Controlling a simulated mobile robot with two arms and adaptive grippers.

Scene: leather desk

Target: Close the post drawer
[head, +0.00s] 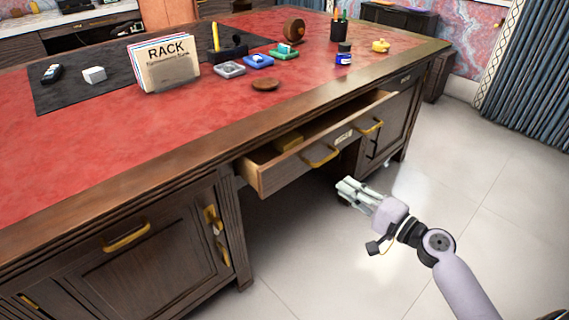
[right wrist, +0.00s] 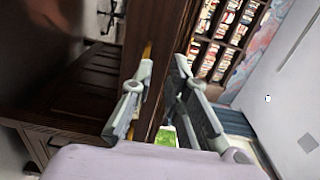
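A wooden drawer (head: 290,168) in the middle of the desk is pulled out. Its front has two brass handles and a small pale label that I cannot read. My left gripper is not in view.
The red leather desk top (head: 90,140) carries a letter rack (head: 163,65), a blue ink bottle (head: 344,54), a pen cup (head: 339,30) and small stamps. A cabinet door (head: 140,270) with brass handles is at the lower left. The tiled floor (head: 480,190) at the right is clear.

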